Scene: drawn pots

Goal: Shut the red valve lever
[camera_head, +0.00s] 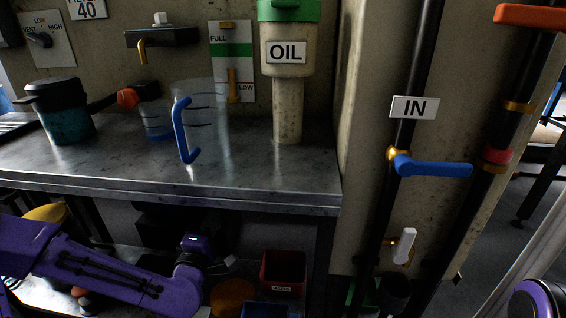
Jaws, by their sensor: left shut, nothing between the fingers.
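A red-orange lever (530,15) shows at the top right edge, lying nearly level across the upper part of a dark pipe (515,120). Its right end is cut off by the frame. My left gripper (229,263) is low, below the metal bench, at the end of my purple arm. It is shut and empty, far to the lower left of the lever and touching nothing that I can make out. My right gripper is not in view; only a purple part of my right arm shows at the bottom right corner.
A blue lever (435,167) sticks out right from the left pipe, under an IN sign (413,107). A white lever (404,246) hangs lower. The metal bench (250,180) bears a clear jug (208,125) and a dark pot (65,115). A red bin (283,272) stands below.

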